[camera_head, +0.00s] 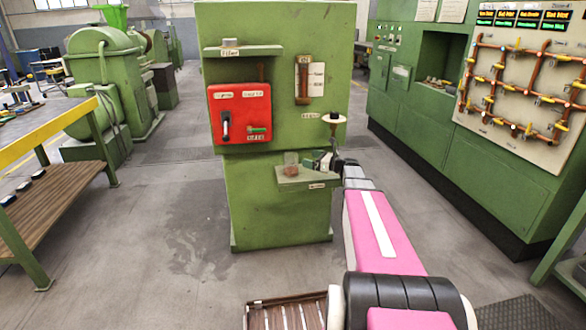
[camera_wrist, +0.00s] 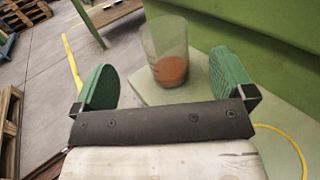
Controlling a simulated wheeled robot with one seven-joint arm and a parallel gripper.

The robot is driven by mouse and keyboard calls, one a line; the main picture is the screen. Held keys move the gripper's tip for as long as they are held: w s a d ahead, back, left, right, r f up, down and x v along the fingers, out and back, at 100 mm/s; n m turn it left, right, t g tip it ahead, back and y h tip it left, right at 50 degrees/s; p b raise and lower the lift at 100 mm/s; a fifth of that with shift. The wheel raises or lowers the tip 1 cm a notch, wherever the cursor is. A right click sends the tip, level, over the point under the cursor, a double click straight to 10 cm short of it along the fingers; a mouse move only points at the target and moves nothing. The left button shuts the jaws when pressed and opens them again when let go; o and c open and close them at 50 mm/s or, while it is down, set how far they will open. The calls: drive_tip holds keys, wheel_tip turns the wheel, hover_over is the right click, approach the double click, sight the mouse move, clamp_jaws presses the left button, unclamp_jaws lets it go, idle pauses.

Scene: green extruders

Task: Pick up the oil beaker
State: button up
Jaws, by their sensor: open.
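The oil beaker (camera_wrist: 167,47) is a clear, upright cup with orange-brown liquid at the bottom. It stands on a small pale-green shelf (camera_wrist: 150,95) against a green panel in the wrist view. In the head view the beaker (camera_head: 291,168) shows small on the shelf (camera_head: 318,183) of the green cabinet. My gripper (camera_wrist: 166,82) is open and empty, its two green pads apart. The beaker appears between and beyond the pads, with a gap to each pad in the picture. In the head view my gripper (camera_head: 322,162) is just right of the beaker.
The green cabinet (camera_head: 280,215) rises behind the shelf and carries a red box (camera_head: 240,113). A workbench (camera_head: 50,135) stands at left, and a pipe board (camera_head: 525,95) at right. The floor left of the cabinet is clear.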

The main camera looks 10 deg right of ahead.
sight(291, 155)
drive_tip(key=shift+f+x, duration=0.2)
drive_tip(key=shift+x, duration=2.45)
drive_tip(key=shift+f+x, duration=0.15)
drive_tip(key=shift+x, duration=2.5)
drive_tip(key=shift+w+d, duration=0.1)
drive_tip(key=shift+d, duration=0.05)
drive_tip(key=c, duration=1.3)
